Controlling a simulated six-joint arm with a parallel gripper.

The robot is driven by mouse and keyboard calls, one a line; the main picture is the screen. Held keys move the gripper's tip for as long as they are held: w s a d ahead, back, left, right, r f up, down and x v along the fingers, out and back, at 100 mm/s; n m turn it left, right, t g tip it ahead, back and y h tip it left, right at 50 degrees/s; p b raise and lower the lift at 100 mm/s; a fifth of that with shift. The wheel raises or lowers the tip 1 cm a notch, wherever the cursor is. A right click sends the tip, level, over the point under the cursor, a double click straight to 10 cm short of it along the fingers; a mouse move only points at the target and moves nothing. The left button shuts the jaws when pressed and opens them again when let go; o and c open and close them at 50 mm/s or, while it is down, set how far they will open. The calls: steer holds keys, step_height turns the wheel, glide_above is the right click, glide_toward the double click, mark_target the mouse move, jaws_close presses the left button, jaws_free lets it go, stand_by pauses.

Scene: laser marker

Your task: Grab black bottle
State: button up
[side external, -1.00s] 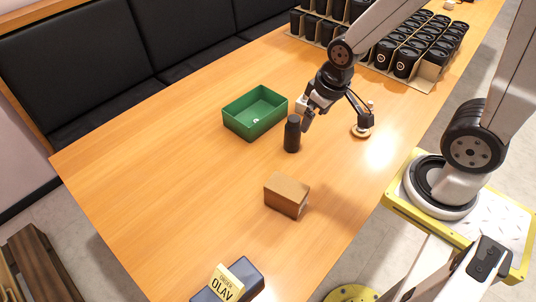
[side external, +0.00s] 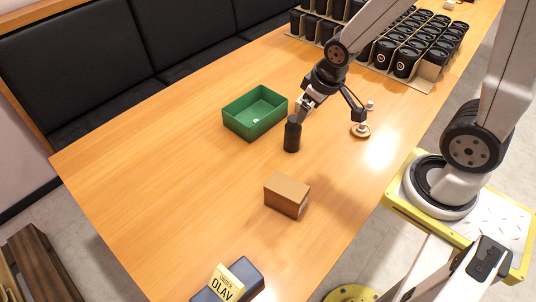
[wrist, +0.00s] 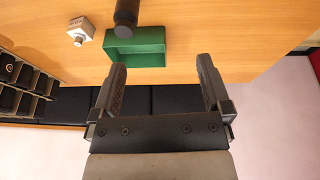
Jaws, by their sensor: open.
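The black bottle (side external: 292,135) stands upright on the wooden table, just right of the green bin, in the side view. In the wrist view the bottle (wrist: 126,14) is at the top, partly cut off by the frame edge, left of the space between my fingers. My gripper (side external: 306,112) is open and empty, close to the bottle's top and slightly right of it. In the wrist view both fingers of my gripper (wrist: 161,66) are spread with nothing between them. Whether a finger touches the bottle cannot be told.
The green bin (side external: 228,119) is beside the bottle. A brown box (side external: 287,195) sits nearer the front. A small round object (side external: 360,131) stands right of my gripper. A small white block (wrist: 80,30) shows in the wrist view. Boxed dark bottles (side external: 405,62) fill the back.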

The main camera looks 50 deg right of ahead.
steer(key=w+d+f+n+t, duration=0.2)
steer(key=w+d+t, duration=0.1)
steer(key=w+d, duration=0.45)
steer(key=n+t+y, duration=0.3)
steer(key=n+y, duration=0.4)
steer(key=y, duration=0.3)
glide_toward(287, 123)
steer(key=shift+w+a+r, duration=0.15)
steer(key=shift+w+a, duration=0.15)
steer(key=shift+w, duration=0.2)
steer(key=shift+w+a+r, duration=0.1)
steer(key=shift+w+a, duration=0.15)
steer(key=shift+w, duration=0.3)
steer(key=shift+s+a+f+x, duration=0.1)
steer(key=shift+s+f+x, duration=0.05)
steer(key=shift+x, duration=1.1)
steer(key=shift+s+a+f+x, duration=0.1)
steer(key=shift+s+x, duration=0.05)
steer(key=shift+x, duration=1.05)
steer(key=shift+s+a+f+x, duration=0.1)
steer(key=shift+s+f+x, duration=0.1)
steer(key=shift+x, duration=1.05)
steer(key=shift+g+y, duration=0.3)
jaws_close()
